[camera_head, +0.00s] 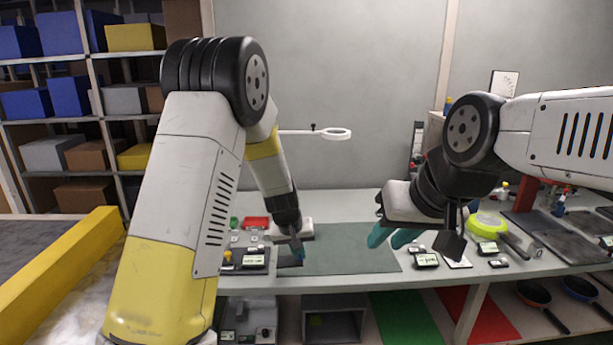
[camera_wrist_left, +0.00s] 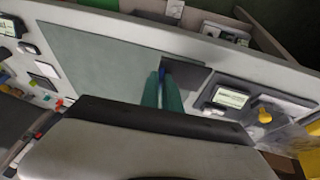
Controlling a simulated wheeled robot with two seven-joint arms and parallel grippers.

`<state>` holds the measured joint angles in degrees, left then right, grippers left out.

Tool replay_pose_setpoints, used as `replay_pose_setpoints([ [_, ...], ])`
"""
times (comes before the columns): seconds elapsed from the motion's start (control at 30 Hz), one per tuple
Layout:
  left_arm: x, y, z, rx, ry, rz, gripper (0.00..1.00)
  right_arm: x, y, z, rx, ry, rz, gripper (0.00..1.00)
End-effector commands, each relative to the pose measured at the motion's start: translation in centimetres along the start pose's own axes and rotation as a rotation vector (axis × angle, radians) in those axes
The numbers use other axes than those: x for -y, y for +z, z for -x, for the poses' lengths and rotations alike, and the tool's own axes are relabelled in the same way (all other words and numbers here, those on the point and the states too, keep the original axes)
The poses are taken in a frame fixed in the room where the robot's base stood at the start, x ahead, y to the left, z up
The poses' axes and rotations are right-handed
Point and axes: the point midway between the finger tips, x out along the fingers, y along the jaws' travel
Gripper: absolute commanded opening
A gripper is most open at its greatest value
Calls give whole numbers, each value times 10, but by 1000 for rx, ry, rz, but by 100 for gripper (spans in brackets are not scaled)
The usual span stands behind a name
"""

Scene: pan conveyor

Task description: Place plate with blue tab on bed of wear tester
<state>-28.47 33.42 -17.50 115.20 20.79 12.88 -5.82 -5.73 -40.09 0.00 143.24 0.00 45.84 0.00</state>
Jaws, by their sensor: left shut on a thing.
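The plate (camera_wrist_left: 188,76) is dark grey, flat and has a blue tab (camera_wrist_left: 162,74). My left gripper (camera_head: 299,252) is shut on this tab, with the teal fingers (camera_wrist_left: 162,92) on either side of it in the left wrist view. The plate lies low over or on the green mat's left edge; I cannot tell if it touches. Beside it is a dark device with a lit display (camera_head: 254,260) and a yellow knob (camera_wrist_left: 265,116), perhaps the wear tester; its bed is not clear. My right gripper (camera_head: 391,238) is open and empty above the mat's right part.
The green mat (camera_head: 345,252) is mostly clear. To its right are several small display boxes (camera_head: 426,261), a yellow-green round item (camera_head: 487,224) and dark plates (camera_head: 550,240).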

Motion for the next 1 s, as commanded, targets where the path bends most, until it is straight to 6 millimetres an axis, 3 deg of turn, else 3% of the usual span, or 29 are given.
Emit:
replay_pose_setpoints([
  [0.03,26,1,10,-2,2,13,0,0,0,0,0,0,0,28],
  [0.2,86,12,38,-9,4,0,0,0,0,0,0,0,0,28],
  [0.4,127,25,59,-19,-2,-20,0,0,0,0,0,0,0,28],
  [0.57,139,35,63,-20,-6,-29,0,0,0,0,0,0,0,28],
  [0.83,147,80,37,-15,-8,-29,0,0,0,0,0,0,0,28],
  [1.0,147,94,30,-21,-5,-31,0,0,0,0,0,0,0,28],
])
